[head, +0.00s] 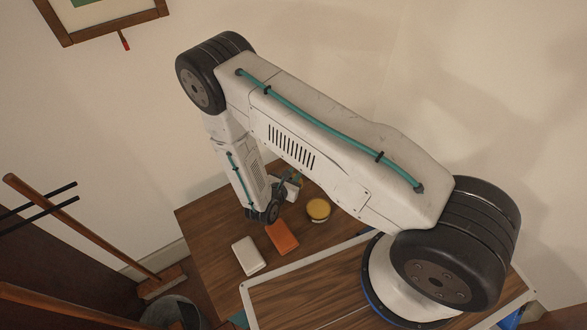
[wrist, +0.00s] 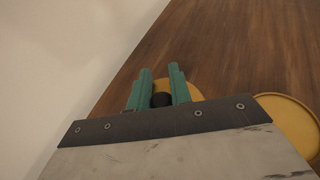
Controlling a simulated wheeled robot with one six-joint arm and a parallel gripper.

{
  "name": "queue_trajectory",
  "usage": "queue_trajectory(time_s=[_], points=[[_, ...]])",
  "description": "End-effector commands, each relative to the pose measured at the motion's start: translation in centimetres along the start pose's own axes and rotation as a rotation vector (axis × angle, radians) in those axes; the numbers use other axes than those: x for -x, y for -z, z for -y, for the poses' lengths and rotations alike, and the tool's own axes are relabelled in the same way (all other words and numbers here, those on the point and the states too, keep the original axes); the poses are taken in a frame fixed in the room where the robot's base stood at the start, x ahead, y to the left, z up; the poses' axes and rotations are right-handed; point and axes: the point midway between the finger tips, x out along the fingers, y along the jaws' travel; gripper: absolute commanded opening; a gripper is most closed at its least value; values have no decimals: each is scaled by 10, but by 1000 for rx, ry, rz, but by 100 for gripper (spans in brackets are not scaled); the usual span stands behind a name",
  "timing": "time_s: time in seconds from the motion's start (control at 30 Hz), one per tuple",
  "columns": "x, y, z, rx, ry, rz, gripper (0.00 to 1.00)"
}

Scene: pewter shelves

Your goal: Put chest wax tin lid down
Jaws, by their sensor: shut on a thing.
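My gripper (wrist: 160,76) is shut on the dark knob (wrist: 161,100) of a round yellow lid (wrist: 190,91), with one green finger on each side of the knob. The fingers and wrist cover part of the lid, and I cannot tell whether it touches the wooden table or hangs above it. The round yellow wax tin (wrist: 290,122) is at the right edge of the wrist view, apart from the lid and partly cut off. In the head view the tin (head: 318,208) stands on the table, right of my gripper (head: 294,184).
An orange block (head: 282,238) and a white block (head: 249,256) lie on the wooden table (head: 205,225), nearer than the tin. A pale wall borders the table. A broom (head: 90,230) and a bucket (head: 180,312) stand at the left.

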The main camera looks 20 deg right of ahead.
Motion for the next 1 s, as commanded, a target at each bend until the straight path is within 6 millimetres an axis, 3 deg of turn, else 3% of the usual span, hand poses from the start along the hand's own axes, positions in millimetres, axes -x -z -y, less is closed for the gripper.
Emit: queue_trajectory(time_s=[0.1, 0.23, 0.53, 0.73, 1.0], points=[[-26, -7, -16, -4, 3, 0, 0], [-44, -11, -28, -2, 1, 0, 0], [-63, -16, -41, 0, 0, 0, 0], [-73, 15, -40, 4, -1, -1, 0], [-74, 17, -41, 2, -1, 0, 0]])
